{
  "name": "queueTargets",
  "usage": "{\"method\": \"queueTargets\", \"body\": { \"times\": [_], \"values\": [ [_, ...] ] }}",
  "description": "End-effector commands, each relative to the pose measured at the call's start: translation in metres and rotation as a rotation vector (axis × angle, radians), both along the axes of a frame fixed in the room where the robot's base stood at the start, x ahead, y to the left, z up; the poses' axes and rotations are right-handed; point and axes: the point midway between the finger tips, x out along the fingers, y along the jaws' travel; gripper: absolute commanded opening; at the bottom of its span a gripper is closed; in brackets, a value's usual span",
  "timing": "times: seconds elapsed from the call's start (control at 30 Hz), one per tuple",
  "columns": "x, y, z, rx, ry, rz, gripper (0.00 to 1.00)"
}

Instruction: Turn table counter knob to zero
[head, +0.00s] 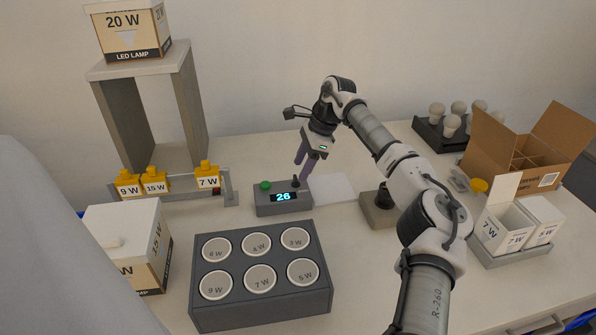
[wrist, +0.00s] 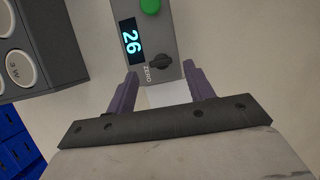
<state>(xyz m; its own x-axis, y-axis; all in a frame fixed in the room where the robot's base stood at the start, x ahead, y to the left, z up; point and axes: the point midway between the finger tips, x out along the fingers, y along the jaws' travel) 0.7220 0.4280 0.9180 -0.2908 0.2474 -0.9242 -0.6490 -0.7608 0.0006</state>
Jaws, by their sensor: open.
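The table counter (head: 284,199) is a grey box with a lit display reading 26 and a green button (head: 265,185) on top. In the wrist view the counter (wrist: 165,48) shows its black knob (wrist: 160,63) beside the word ZERO. The knob (head: 296,181) is small and dark in the head view, right beside the fingers. My gripper (head: 304,178) points down over the knob end of the counter. In the wrist view its two purple fingers (wrist: 162,82) are apart, with the knob ahead of the gap between them. I cannot tell how close the tips are to the knob.
A grey block (head: 325,270) with several labelled round sockets stands in front of the counter. A rail with yellow-topped tags (head: 155,181) is at left. A white pad (head: 332,188) and a grey-brown block with a dark socket (head: 376,214) lie to the right.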

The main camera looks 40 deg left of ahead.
Motion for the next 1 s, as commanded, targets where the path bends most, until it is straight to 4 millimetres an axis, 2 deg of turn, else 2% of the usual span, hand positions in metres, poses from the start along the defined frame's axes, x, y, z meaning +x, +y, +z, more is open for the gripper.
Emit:
{"method": "queueTargets", "body": {
  "times": [0.1,0.23,0.6,0.93,1.0],
  "values": [
    [-0.006,0.005,-0.016,0.001,0.003,0.001,0.53],
    [-0.010,0.008,-0.027,0.001,0.001,0.000,0.53],
    [-0.011,0.009,-0.033,0.001,0.000,0.000,0.53],
    [-0.011,0.009,-0.033,0.001,0.001,0.000,0.10],
    [-0.011,0.009,-0.033,0.001,0.001,0.000,0.08]
  ]
}}
